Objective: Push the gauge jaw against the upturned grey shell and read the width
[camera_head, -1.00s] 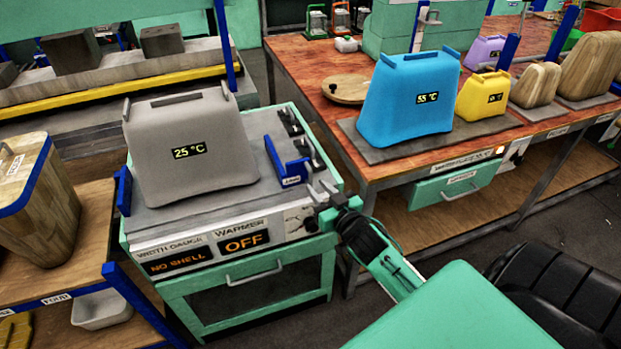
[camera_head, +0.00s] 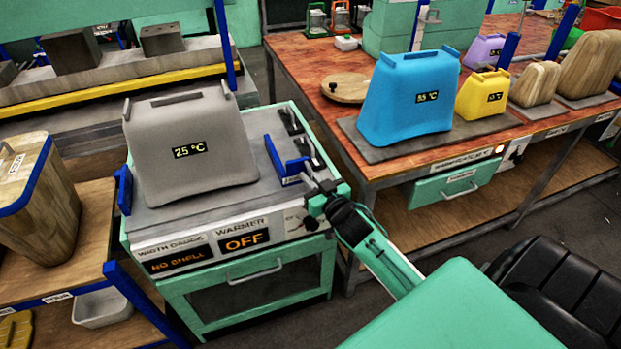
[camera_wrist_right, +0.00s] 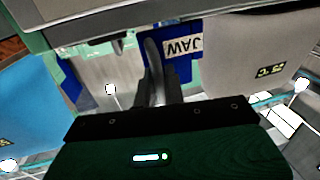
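The upturned grey shell (camera_head: 190,145), marked 25 °C, stands on the grey top of the width gauge (camera_head: 215,212). The blue gauge jaw (camera_head: 287,165) stands right of the shell, with a visible gap between them. Its JAW label (camera_wrist_right: 183,46) shows in the wrist view. The gauge display (camera_head: 178,259) reads NO SHELL. My right gripper (camera_head: 311,170) is at the jaw's outer right side; its fingers (camera_wrist_right: 156,72) look closed together beside the blue jaw, and contact is unclear. My left gripper is out of view.
A blue fixed stop (camera_head: 124,190) is left of the shell. The warmer display (camera_head: 244,242) reads OFF. Dark clamps (camera_head: 290,120) sit behind the jaw. A blue shell (camera_head: 410,98) and a yellow shell (camera_head: 483,95) stand on the right-hand table.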

